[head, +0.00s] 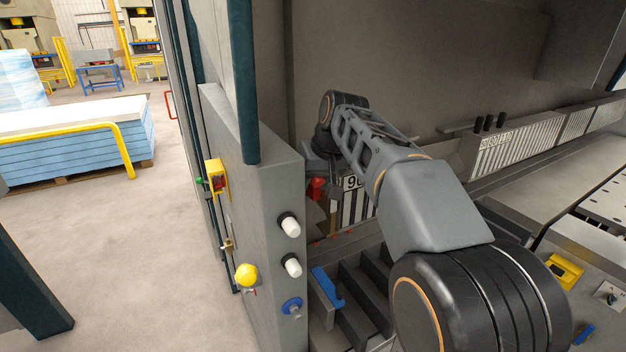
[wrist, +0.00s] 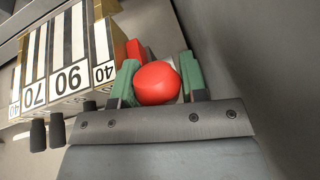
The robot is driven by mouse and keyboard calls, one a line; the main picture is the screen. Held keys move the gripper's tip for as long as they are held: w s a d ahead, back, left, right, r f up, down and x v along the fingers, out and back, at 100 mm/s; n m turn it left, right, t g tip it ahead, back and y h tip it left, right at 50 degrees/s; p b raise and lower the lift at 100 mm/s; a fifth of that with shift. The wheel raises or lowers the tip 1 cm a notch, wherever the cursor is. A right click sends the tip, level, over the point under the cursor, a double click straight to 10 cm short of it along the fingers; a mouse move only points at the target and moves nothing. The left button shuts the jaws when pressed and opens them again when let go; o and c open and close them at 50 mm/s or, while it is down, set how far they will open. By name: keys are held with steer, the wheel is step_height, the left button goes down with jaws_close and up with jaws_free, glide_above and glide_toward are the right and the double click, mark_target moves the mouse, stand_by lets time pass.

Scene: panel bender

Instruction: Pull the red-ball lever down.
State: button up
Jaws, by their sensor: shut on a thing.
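The red ball (wrist: 157,84) of the lever sits between the two green fingers of my gripper (wrist: 158,64) in the wrist view. The fingers are shut on the ball, one on each side. In the head view, red (head: 316,188) shows just below the end of my arm, close beside the panel's inner wall. The lever's shaft is mostly hidden behind the ball and the gripper, so its tilt cannot be told.
Numbered striped blocks (wrist: 70,80) stand left of my gripper in the wrist view, with a red part (wrist: 134,50) close behind the left finger.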

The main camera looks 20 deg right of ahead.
jaws_close()
steer(key=f+b, duration=0.1)
steer(key=b, duration=0.1)
steer(key=shift+s+f+t+b, duration=0.15)
steer(key=shift+t+b, duration=0.15)
step_height(320, 180, down, 12)
steer(key=t+y+b, duration=0.2)
steer(key=t+b, duration=0.7)
steer(key=b, duration=2.4)
steer(key=shift+n+t, duration=0.3)
steer(key=shift+n, duration=0.1)
steer(key=shift+w+f, duration=0.1)
steer(key=shift+w, duration=0.1)
steer(key=o, duration=1.1)
jaws_free()
steer(key=shift+c, duration=0.2)
